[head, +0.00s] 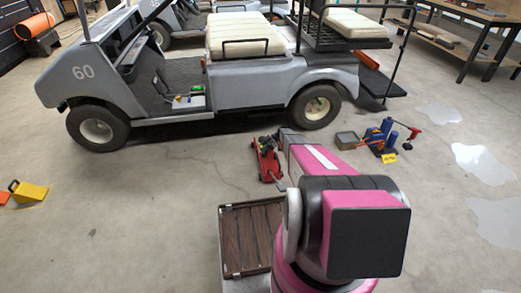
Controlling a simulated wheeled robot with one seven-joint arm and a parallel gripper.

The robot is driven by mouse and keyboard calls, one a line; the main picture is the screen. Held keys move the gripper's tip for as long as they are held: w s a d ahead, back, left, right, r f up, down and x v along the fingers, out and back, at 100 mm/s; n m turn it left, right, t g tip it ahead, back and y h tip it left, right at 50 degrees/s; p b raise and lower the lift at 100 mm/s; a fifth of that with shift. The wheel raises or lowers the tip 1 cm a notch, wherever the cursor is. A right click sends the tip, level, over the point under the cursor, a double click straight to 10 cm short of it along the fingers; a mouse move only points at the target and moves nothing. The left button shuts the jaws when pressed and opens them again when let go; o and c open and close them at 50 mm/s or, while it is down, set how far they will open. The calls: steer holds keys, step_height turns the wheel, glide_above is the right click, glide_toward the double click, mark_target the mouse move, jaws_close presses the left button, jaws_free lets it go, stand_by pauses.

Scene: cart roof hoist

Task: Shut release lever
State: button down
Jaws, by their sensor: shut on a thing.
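A red floor jack (267,163) lies on the concrete in the middle, beside the far end of my arm. Small dark and greenish parts show at its far end. I cannot make out a release lever on it or how one is set. My pink and dark arm reaches forward from the front right and covers the floor just right of the jack. The fingertips of my gripper are hidden, so I cannot see what they touch.
A grey golf cart (245,88) marked 60 stands behind the jack. Blue jacks (387,130) and a grey box (347,140) are to the right. A yellow wheel chock (30,192) is at left. A slatted wooden tray (229,240) is in front. Pale wet patches (480,162) lie right.

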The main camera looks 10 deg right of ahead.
steer(key=shift+d+y, duration=0.6)
steer(key=shift+y, duration=0.4)
steer(key=c, duration=0.9)
jaws_free()
steer(key=shift+d, duration=0.1)
steer(key=v, duration=1)
steer(key=shift+w+d, duration=0.2)
steer(key=shift+d, duration=0.1)
